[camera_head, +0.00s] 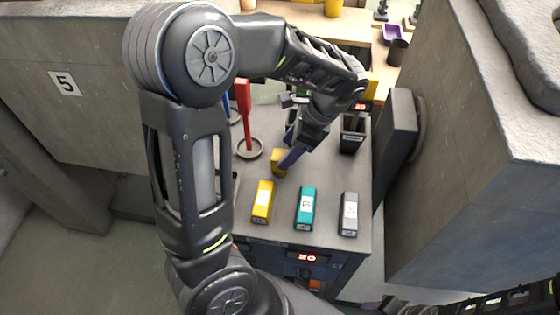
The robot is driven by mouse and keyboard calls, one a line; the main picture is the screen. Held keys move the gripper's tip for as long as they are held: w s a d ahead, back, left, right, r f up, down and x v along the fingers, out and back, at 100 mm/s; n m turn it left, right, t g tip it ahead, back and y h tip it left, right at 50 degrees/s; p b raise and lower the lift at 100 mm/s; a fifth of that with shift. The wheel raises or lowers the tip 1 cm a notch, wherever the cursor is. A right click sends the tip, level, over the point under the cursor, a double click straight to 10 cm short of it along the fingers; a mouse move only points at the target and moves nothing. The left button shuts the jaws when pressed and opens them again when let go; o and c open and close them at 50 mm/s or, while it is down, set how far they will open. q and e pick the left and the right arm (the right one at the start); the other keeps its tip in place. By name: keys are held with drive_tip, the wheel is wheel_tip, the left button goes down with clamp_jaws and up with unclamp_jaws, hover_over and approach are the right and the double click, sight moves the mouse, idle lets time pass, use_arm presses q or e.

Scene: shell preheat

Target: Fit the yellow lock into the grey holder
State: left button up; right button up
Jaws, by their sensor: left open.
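A small yellow piece (279,160), which may be the yellow lock, stands on the grey bench top beside the fingers of my left gripper (287,156). The gripper points down and is open; I cannot tell whether its fingers touch the piece. A yellow block with a white label (262,201) lies nearer the front edge. A grey labelled block (348,213), possibly the grey holder, lies at the front right. My right arm shows at the bottom right edge; its gripper is too cut off to read.
A teal labelled block (305,207) lies between the yellow and grey blocks. A red upright piece (244,112) stands by a ring (250,148) at the left. A dark open box (352,133) is at the back right. Concrete walls flank the bench.

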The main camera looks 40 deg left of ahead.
sight(283, 155)
use_arm(q)
drive_tip(key=x, duration=0.5)
drive_tip(key=shift+p, duration=0.4)
drive_tip(key=shift+c, duration=0.4)
clamp_jaws()
